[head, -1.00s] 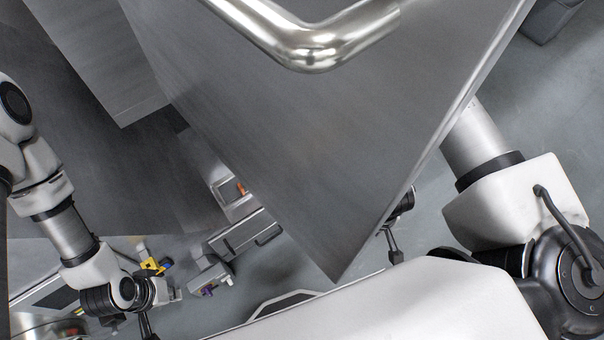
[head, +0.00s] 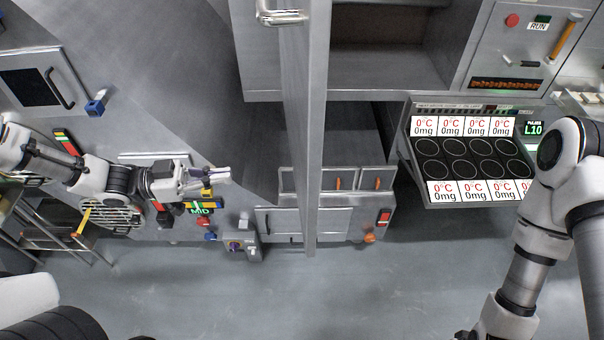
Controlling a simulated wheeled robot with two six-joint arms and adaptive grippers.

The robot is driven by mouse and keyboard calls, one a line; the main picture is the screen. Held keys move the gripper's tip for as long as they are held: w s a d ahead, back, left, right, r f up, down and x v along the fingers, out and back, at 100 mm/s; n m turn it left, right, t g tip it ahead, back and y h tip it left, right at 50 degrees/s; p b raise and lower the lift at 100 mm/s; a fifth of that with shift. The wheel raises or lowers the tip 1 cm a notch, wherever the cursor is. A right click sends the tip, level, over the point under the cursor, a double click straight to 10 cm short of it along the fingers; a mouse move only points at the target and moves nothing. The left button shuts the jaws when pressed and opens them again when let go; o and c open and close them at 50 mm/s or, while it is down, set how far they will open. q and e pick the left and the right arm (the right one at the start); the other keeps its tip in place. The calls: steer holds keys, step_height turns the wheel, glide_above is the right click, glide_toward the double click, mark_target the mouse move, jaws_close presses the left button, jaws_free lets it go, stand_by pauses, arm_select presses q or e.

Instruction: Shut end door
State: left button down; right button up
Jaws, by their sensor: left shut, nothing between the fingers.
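A tall grey metal door (head: 305,130) shows nearly edge-on in the middle of the head view. It stands open, out from the grey cabinet behind it. A bent silver handle (head: 280,15) is on its left face at the top edge of the view. My left gripper (head: 222,174) is shut and empty, left of the door and apart from it in the picture. My right arm comes down the right side. Its gripper is out of view. The door's top and hinge side are not clearly seen.
Right of the door is an open cabinet bay (head: 385,55) and a panel with several round black wells (head: 470,160). A control box with an orange handle (head: 563,38) is at upper right. A small switch box (head: 238,248) sits below my left gripper. The grey floor (head: 370,285) in front is clear.

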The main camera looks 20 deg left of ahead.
arm_select(q)
steer(key=w, duration=0.2)
steer(key=b, duration=0.1)
glide_toward(302, 162)
steer(key=p+x, duration=0.1)
steer(key=x, duration=0.5)
steer(key=shift+d+r+p, duration=0.15)
steer(key=shift+d+p, duration=0.15)
steer(key=shift+d, duration=0.1)
steer(key=shift+w+d, duration=0.1)
steer(key=shift+d, duration=0.25)
steer(key=shift+a, duration=0.1)
arm_select(e)
steer(key=shift+w+a+r, duration=0.2)
steer(key=shift+w+r, duration=0.15)
steer(key=shift+w, duration=0.05)
arm_select(q)
steer(key=shift+w+a, duration=0.1)
arm_select(e)
steer(key=shift+a, duration=0.1)
steer(key=shift+w, duration=0.1)
